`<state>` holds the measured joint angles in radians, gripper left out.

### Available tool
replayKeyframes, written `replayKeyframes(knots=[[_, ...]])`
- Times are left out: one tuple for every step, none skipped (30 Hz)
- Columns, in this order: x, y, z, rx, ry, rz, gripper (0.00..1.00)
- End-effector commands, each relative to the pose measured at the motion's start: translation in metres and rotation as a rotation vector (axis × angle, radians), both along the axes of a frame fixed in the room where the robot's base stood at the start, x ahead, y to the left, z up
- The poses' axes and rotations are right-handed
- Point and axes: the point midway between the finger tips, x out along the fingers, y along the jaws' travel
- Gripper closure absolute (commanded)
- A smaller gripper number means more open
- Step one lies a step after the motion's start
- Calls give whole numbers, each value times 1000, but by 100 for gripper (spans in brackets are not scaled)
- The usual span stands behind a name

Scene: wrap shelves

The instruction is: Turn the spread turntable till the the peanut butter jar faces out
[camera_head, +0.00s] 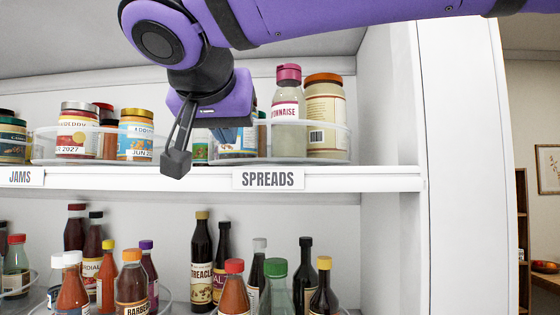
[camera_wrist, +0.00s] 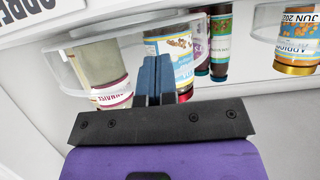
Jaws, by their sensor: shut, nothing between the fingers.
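The spread turntable (camera_head: 342,140) is a clear-rimmed tray on the upper shelf, above the SPREADS label (camera_head: 268,179). On it stand a pink-capped mayonnaise bottle (camera_head: 288,115) and, to its right, a tan jar with an orange lid (camera_head: 325,118) showing a barcode side. I cannot read which jar is peanut butter. My gripper (camera_head: 176,160) is shut and empty, in front of the turntable's left side and partly hiding a jar there. In the wrist view the closed fingers (camera_wrist: 154,66) lie in front of a jar with a white and blue label (camera_wrist: 172,48), beside the turntable rim (camera_wrist: 68,78); contact is unclear.
The shelf edge (camera_head: 350,180) runs below my gripper. Several sauce bottles fill the lower shelf. A white side wall (camera_head: 385,110) closes the right.

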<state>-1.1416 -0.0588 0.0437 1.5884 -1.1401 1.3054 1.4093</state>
Motion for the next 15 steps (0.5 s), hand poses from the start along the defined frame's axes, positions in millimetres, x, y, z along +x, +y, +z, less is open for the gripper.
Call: replayKeyframes(knots=[[-1, -3, 0, 0, 0, -1, 100], [-2, -4, 0, 0, 0, -1, 100], [-3, -6, 0, 1, 0, 0, 100], [-4, -7, 0, 1, 0, 0, 100], [-5, -8, 0, 1, -1, 0, 100], [-5, -9, 0, 1, -1, 0, 100], [-6, -9, 0, 1, 0, 0, 100], [-6, -9, 0, 0, 0, 0, 100], [-6, -9, 0, 0, 0, 0, 100], [-6, -9, 0, 0, 0, 0, 100], [-6, -9, 0, 0, 0, 0, 100], [-6, -9, 0, 0, 0, 0, 100], [-6, -9, 0, 0, 0, 0, 100], [-6, -9, 0, 0, 0, 0, 100], [-6, -9, 0, 0, 0, 0, 100]])
